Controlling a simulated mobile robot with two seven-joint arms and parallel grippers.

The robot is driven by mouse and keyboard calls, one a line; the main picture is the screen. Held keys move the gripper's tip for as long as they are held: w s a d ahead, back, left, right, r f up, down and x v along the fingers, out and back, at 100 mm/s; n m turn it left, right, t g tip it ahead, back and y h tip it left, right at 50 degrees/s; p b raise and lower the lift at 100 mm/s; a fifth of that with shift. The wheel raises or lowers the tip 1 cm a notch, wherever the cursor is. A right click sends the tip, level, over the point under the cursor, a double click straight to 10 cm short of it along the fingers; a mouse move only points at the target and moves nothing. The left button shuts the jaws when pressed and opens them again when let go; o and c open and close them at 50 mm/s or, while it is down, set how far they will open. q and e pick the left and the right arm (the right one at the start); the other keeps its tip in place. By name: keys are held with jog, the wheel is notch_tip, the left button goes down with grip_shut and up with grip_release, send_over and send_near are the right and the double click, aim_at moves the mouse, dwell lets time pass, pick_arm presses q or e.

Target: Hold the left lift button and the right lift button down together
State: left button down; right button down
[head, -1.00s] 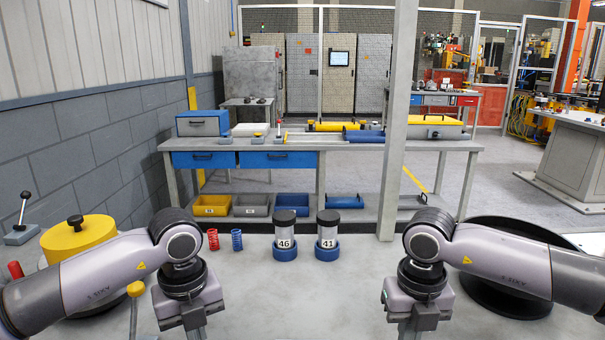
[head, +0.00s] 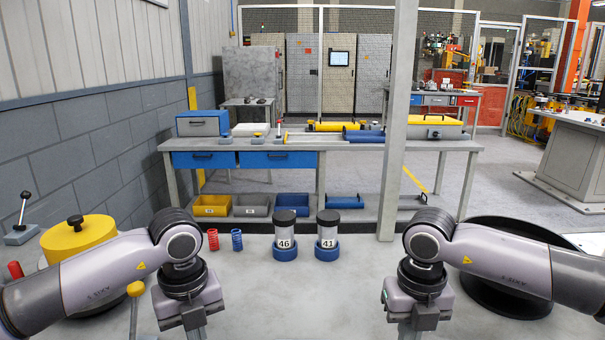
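I cannot make out either lift button in the head view. My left gripper (head: 194,328) points down at the bottom edge, left of centre. My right gripper (head: 412,328) points down at the bottom edge, right of centre. The fingertips of both run out below the frame, so their opening and anything under them are hidden.
Two canisters marked 46 (head: 285,236) and 41 (head: 327,236) stand on the grey table (head: 300,300) between my arms. A red spring (head: 213,239), a blue spring (head: 237,240), a yellow lidded drum (head: 78,238) and a yellow-knobbed lever (head: 136,289) are left. A black round part (head: 505,298) lies right.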

pick_arm(q)
jog(key=shift+f, duration=0.2)
jog(key=shift+f, duration=1.4)
jog(key=shift+s, duration=0.1)
pick_arm(e)
jog(key=shift+f, duration=0.2)
pick_arm(q)
jog(key=shift+f, duration=0.1)
pick_arm(e)
jog(key=shift+f, duration=1.25)
pick_arm(q)
jog(key=shift+s, duration=0.1)
pick_arm(e)
jog(key=shift+s+f, duration=0.15)
jog(key=shift+f, duration=0.1)
dwell(1.8)
pick_arm(q)
jog(key=shift+r, duration=3.7)
